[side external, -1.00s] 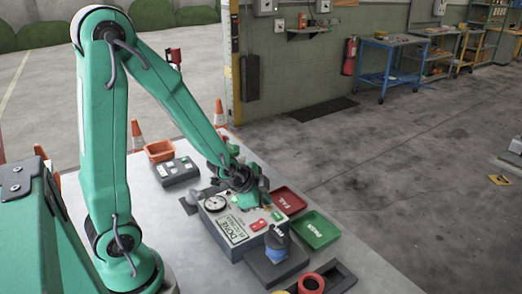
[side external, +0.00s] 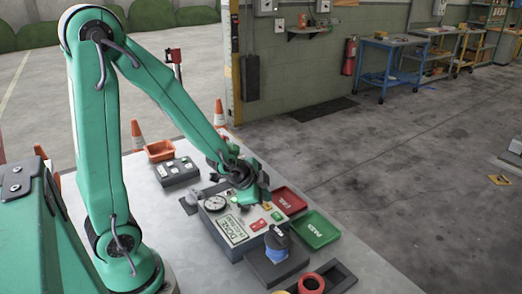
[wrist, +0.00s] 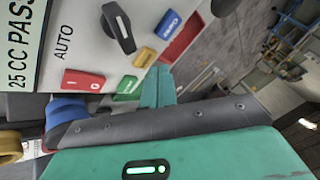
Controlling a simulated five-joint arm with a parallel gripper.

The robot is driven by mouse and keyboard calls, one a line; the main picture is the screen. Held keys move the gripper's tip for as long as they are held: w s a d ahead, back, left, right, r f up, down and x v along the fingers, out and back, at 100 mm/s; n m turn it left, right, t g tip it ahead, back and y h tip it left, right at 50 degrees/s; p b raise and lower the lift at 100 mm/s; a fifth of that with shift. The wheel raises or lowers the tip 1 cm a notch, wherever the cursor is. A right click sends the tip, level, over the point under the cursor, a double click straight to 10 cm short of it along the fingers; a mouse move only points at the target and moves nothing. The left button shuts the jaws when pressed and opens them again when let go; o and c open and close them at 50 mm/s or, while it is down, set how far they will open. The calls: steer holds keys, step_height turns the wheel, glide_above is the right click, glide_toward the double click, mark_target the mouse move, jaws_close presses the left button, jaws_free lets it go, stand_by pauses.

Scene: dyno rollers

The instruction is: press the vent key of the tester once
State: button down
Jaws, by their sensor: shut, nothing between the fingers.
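The key lettering is too small to read surely, so I cannot tell which is vent. My gripper (side external: 263,196) is shut and empty above the tester's far right part. In the wrist view its fingertips (wrist: 157,78) appear beside the green and yellow keys; contact cannot be told.
A red FAIL tray (side external: 289,201) and a green PASS tray (side external: 315,230) lie right of the tester. A blue part (side external: 277,239) stands on a dark block in front. A dark tray (side external: 340,276) is near a red ring (side external: 311,284). A grey key box (side external: 175,172) sits behind.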

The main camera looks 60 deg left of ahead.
mark_target(264, 206)
steer(key=shift+r, duration=0.2)
stand_by(0.3)
steer(key=shift+r, duration=2.35)
steer(key=shift+r, duration=0.1)
steer(key=s+d+r+n+g, duration=0.1)
steer(key=s+d+r+n, duration=0.3)
steer(key=s+r+n, duration=0.3)
steer(key=shift+s+r+n+g+h, duration=0.4)
steer(key=shift+s+r, duration=1.75)
steer(key=shift+s, duration=1.45)
